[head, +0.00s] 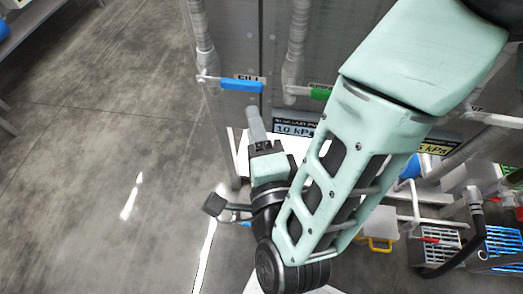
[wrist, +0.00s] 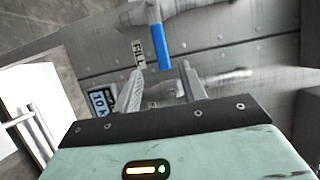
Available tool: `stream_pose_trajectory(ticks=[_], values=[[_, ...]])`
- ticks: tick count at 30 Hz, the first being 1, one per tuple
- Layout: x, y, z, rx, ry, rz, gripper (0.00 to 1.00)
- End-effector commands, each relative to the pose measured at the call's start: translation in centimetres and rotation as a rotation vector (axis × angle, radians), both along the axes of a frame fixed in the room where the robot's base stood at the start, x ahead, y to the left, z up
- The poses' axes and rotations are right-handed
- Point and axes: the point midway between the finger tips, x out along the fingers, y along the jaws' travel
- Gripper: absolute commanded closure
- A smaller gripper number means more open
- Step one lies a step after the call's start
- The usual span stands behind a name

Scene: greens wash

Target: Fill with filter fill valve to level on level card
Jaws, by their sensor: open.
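The fill valve has a blue lever handle (head: 241,86) beside a label reading FILL (head: 249,77). It lies across the front of a pipe on the grey panel. My gripper (head: 252,112) is just below the handle in the head view, pointing up at the panel. In the wrist view my open gripper (wrist: 162,68) has its fingers apart with nothing clamped. The blue handle (wrist: 160,48) shows ahead, its end in line with the gap between the fingers. I cannot tell whether they touch. I cannot make out a level card.
A green lever (head: 321,94) sits right of the blue one, partly behind my arm. Displays reading 10 kPa (head: 295,128) and a yellow kPa display (head: 436,148) are on the panel. Baskets (head: 437,245) stand at lower right. The floor at left (head: 90,150) is clear.

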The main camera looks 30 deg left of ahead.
Motion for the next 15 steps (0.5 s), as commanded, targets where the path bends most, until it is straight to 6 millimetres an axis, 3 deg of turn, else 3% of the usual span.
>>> stream_pose_trajectory(ticks=[6, 15], values=[[-2.8, -2.1, -0.3, -0.001, -0.001, 0.007, 0.58], [-3.6, -3.0, -0.1, -0.001, -0.001, 0.000, 0.58]])
